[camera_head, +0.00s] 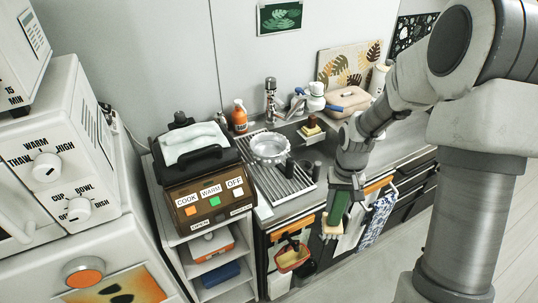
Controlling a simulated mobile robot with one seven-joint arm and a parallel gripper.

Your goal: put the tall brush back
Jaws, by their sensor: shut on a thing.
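My gripper (343,184) is at the end of my arm, in front of the counter's front edge and right of the drying rack. It points down and is shut on a long green thing with a pale, tan lower end, which looks like the tall brush (338,209). The brush hangs roughly upright, slightly tilted, in front of the cabinet doors. My fingers hide its upper end.
A ribbed drying rack (266,186) holds a glass bowl (269,148) and dark cups. An orange bottle (240,116) stands behind. A red-rimmed container (293,258) hangs on the cabinet front, left of my gripper. A blue patterned towel (377,220) hangs to the right. Open floor lies at lower right.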

